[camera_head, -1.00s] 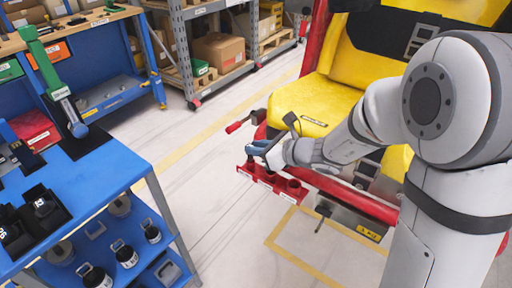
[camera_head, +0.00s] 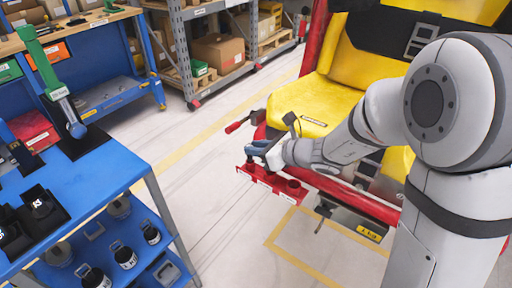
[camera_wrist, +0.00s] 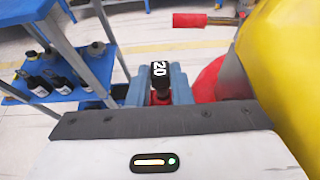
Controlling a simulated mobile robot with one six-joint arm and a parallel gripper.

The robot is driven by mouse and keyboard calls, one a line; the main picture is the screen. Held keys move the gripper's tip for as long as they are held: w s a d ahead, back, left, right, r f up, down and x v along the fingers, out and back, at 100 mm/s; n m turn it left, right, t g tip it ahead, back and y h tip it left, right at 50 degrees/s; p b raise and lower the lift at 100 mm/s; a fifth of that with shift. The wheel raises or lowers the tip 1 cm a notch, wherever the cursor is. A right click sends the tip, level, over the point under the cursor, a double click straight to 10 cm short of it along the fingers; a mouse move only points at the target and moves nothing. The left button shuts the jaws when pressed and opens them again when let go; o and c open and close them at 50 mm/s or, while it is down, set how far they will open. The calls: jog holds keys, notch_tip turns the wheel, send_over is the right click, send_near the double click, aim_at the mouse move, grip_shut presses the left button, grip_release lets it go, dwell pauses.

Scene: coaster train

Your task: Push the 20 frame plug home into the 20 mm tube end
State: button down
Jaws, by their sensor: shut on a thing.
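In the wrist view the black plug (camera_wrist: 160,70) marked "20" stands between the two blue-grey fingers of my gripper (camera_wrist: 160,85). The fingers are shut on it. Red shows directly below the plug, at the red tube end (camera_wrist: 159,98); how deep the plug sits in it cannot be told. In the head view my gripper (camera_head: 262,150) is over the left part of the red tube bar (camera_head: 270,182) at the front of the yellow seat.
The yellow seat (camera_head: 315,103) with its red frame is just behind my gripper. A red-handled lever (camera_head: 237,126) sticks out to the left. A blue cart (camera_head: 95,180) with black holders and several black-capped items is at the left. Clear floor lies between cart and seat.

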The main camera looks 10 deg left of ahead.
jog(key=shift+f+b, duration=1.3)
jog(key=shift+b, duration=0.1)
jog(key=c, duration=0.5)
grip_release()
jog(key=shift+s, duration=0.1)
jog(key=shift+o, duration=0.2)
jog(key=shift+d, duration=0.15)
jog(key=shift+p+v, duration=0.7)
jog(key=shift+v, duration=1.05)
jog(key=shift+c, duration=0.2)
jog(key=shift+o, duration=0.4)
jog(key=shift+p+v, duration=0.55)
jog(key=shift+v, duration=1.1)
jog(key=shift+r, duration=0.1)
jog(key=shift+r, duration=0.1)
